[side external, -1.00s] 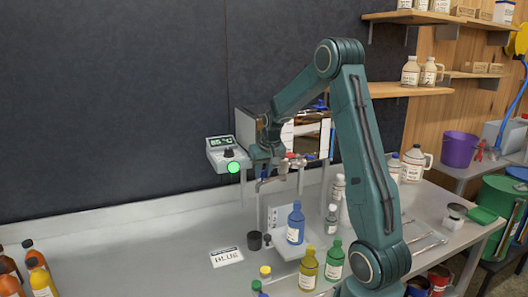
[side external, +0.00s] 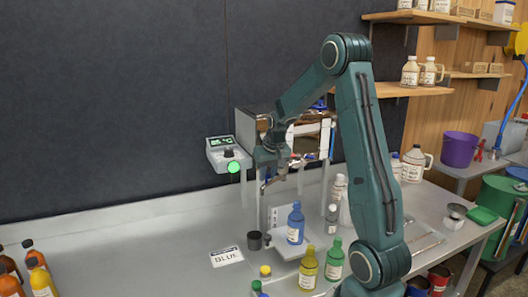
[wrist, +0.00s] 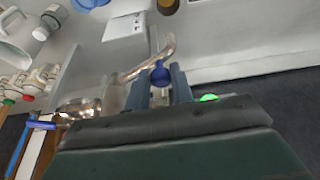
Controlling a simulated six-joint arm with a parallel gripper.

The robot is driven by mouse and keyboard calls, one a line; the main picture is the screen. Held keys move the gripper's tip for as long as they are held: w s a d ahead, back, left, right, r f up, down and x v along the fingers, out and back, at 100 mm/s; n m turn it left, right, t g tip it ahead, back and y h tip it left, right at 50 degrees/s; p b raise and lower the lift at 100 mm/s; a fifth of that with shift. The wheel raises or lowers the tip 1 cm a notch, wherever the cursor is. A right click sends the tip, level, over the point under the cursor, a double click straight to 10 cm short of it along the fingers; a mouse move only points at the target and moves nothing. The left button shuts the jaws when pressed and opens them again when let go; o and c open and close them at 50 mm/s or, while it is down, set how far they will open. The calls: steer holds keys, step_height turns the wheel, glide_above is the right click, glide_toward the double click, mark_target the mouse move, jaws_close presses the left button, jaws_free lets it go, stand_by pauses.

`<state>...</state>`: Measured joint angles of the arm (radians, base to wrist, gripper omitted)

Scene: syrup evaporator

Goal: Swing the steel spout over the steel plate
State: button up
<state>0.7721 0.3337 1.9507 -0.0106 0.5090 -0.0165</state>
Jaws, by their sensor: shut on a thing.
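The steel spout shows in the wrist view as a shiny bent tube (wrist: 143,67), its end curving up beside my fingers. A blue knob (wrist: 160,75) sits between my gripper's fingers (wrist: 163,88), which are shut on it. In the side view my gripper (side external: 270,162) hangs in front of the steel evaporator body, with the spout's bent end (side external: 266,184) just below it. The spout's joint is partly hidden.
A control box (side external: 229,155) with a green light stands left of my gripper. Yellow (side external: 308,268) and green (side external: 333,260) bottles stand in front. The bench's left-middle is clear.

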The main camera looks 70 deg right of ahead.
steer(key=shift+s+d, duration=0.2)
steer(key=shift+s+a+r, duration=0.1)
steer(key=shift+s+a, duration=0.05)
steer(key=shift+s, duration=1.9)
stand_by(0.4)
steer(key=shift+s, duration=0.9)
